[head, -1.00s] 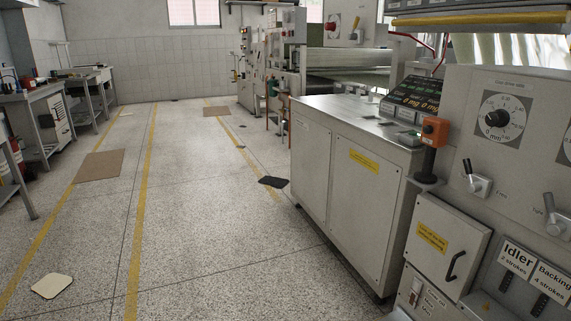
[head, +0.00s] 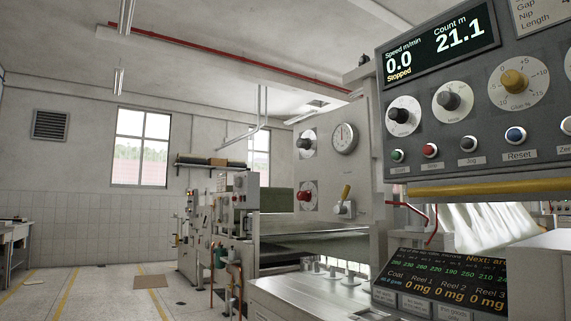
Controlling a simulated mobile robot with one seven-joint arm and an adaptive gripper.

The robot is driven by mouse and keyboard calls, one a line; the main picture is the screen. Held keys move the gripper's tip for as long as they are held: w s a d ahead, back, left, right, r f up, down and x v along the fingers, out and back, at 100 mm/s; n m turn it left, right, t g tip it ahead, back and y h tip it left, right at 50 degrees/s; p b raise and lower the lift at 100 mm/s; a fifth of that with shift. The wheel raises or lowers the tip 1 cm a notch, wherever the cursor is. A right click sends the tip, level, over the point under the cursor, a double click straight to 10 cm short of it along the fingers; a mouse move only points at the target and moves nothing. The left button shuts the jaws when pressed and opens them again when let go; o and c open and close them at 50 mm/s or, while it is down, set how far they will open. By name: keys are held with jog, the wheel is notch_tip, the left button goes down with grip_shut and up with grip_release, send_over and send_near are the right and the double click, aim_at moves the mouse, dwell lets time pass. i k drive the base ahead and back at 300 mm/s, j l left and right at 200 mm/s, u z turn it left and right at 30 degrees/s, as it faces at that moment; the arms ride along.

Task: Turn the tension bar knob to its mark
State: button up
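My gripper is not in view. I cannot tell which knob is the tension bar knob, as most labels are too small to read. On the pale panel farther back are a black knob (head: 306,144) and a red knob (head: 305,195) on round dials. No target mark can be made out on these.
A display (head: 440,50) reads speed 0.0, Stopped, count 21.1. Push buttons sit below the knobs, above a yellow bar (head: 480,187). A lower screen (head: 440,282) stands on the metal-topped cabinet (head: 300,296). The floor (head: 95,295) at left is open.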

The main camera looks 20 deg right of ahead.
aim_at(305, 144)
jog(key=i+z, duration=0.25)
jog(key=i, duration=0.15)
jog(key=i+j+z, duration=0.25)
jog(key=i, duration=0.15)
jog(key=i+j+z, duration=0.25)
jog(key=i, duration=0.15)
jog(key=l, duration=0.1)
